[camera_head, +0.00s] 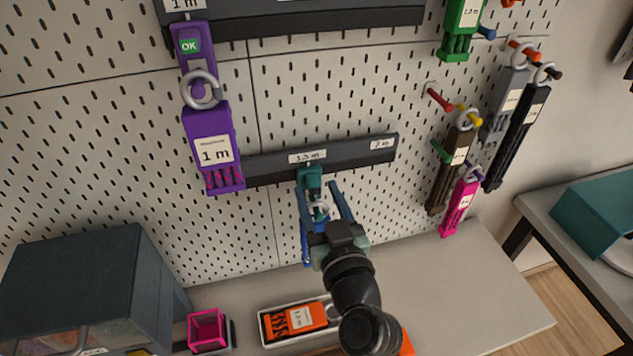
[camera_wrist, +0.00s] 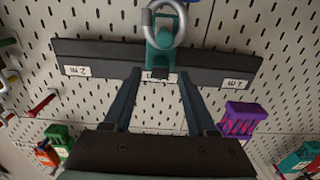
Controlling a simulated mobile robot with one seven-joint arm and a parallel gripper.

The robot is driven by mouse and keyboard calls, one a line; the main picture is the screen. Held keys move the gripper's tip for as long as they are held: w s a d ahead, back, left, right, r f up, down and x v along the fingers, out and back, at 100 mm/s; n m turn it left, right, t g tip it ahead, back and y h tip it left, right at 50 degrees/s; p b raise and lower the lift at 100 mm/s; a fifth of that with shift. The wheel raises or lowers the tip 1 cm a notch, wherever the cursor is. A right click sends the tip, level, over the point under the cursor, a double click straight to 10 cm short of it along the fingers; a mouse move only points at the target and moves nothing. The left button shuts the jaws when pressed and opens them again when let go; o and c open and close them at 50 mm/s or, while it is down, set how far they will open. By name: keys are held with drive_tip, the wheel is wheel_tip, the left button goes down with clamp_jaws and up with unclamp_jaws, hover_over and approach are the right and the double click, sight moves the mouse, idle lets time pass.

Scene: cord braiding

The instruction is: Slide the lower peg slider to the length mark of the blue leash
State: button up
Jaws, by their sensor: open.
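The lower rail (camera_head: 365,150) is a dark bar on the pegboard, with a label near its middle that seems to read 1.5 m and a 2 m label at its right. The teal lower peg slider (camera_head: 311,180) sits at the middle label, with a grey ring on its peg. In the wrist view the slider (camera_wrist: 160,62) shows between and just beyond the fingertips. My gripper (camera_head: 321,194) is open around the slider's line; contact cannot be told. Blue patches show near the fingers, but I cannot tell whether they are the blue leash.
A purple 1 m leash (camera_head: 213,150) hangs at the rail's left end under an OK tag. Several leashes, including a pink one (camera_head: 459,205), hang on pegs at the right. A dark box (camera_head: 85,280), a pink open cube (camera_head: 207,330) and an orange-filled tray (camera_head: 297,320) stand below.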

drive_tip(key=shift+x, duration=0.85)
clamp_jaws()
idle(0.9)
